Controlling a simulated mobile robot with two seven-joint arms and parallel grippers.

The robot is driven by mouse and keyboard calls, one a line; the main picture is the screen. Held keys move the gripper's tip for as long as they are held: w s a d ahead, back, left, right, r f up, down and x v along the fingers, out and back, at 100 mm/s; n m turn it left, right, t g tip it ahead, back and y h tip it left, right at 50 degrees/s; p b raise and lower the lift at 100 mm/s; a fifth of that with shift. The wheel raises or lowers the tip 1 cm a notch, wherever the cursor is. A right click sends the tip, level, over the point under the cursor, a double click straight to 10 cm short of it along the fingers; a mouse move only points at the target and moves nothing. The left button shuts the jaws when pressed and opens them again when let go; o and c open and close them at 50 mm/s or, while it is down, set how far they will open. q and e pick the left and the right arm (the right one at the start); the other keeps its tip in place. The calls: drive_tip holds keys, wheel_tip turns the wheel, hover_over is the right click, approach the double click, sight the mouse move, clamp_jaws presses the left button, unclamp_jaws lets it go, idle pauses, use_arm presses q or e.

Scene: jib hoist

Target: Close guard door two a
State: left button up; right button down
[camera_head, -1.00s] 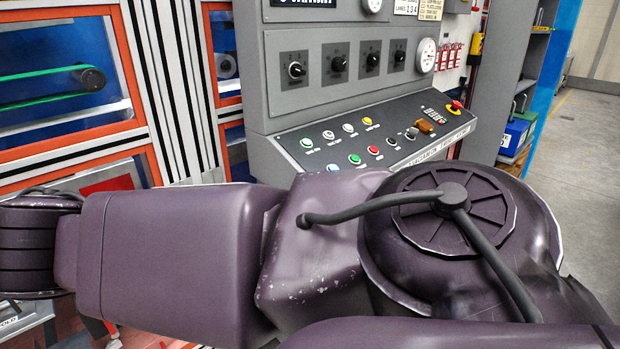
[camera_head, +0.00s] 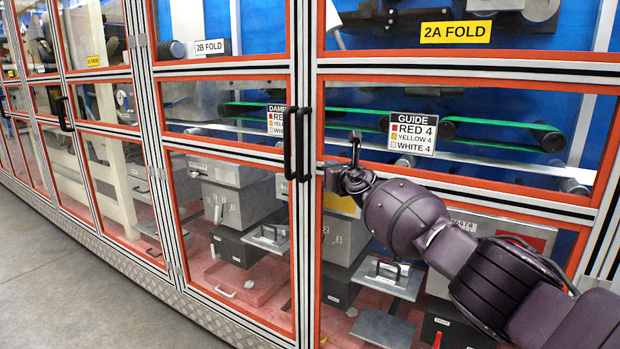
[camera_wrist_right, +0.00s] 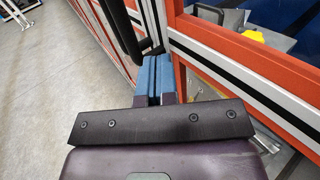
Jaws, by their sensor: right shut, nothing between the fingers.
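Guard door two A, with orange-edged frames, carries the yellow "2A FOLD" label (camera_head: 455,32) at the right of the head view. Its black upright handle (camera_head: 303,143) is at its left edge, close beside the neighbouring door's handle (camera_head: 289,143). I cannot tell whether the door sits fully flush. My right gripper (camera_head: 328,172) is just right of the handle's lower end, in front of the door. In the right wrist view its blue fingers (camera_wrist_right: 155,72) are together and empty. A black handle (camera_wrist_right: 122,30) passes left of them; contact is unclear. My left gripper is not in view.
The door labelled "2B FOLD" (camera_head: 209,47) adjoins on the left, with more glazed doors beyond. A "GUIDE" sign (camera_head: 412,134) is right of my gripper. Grey floor (camera_head: 60,270) at the lower left is clear.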

drive_tip(key=s+a+p, duration=0.4)
drive_tip(key=s+p, duration=0.3)
drive_tip(key=s, duration=0.1)
drive_tip(key=s+a+r+m+t+y, duration=0.1)
drive_tip(key=s+a+r+m+y, duration=0.1)
drive_tip(key=s+a+r+m, duration=0.45)
wheel_tip(320, 180, down, 3)
drive_tip(key=s+d+m, duration=0.3)
drive_tip(key=m, duration=0.8)
drive_tip(key=s+d+f+m+h, duration=0.6)
drive_tip(key=s+d+f+m, duration=1.35)
drive_tip(key=d+f, duration=0.25)
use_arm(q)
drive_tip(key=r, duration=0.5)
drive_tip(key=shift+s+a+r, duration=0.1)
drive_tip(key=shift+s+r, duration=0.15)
use_arm(e)
drive_tip(key=s+d+f+m+g+h, duration=0.1)
drive_tip(key=s+d+f, duration=0.3)
drive_tip(key=s, duration=0.5)
drive_tip(key=s+d+f+m+g+h, duration=0.1)
drive_tip(key=s+d+f+g+h, duration=0.1)
drive_tip(key=s+d+f, duration=0.3)
drive_tip(key=s+d+f+m+g+h, duration=0.1)
drive_tip(key=s+d+f+g, duration=0.1)
drive_tip(key=s+d+f, duration=0.3)
drive_tip(key=s+f, duration=0.4)
drive_tip(key=s, duration=0.5)
drive_tip(key=shift+d+m+g+h, duration=0.2)
drive_tip(key=shift+m+g+h, duration=0.1)
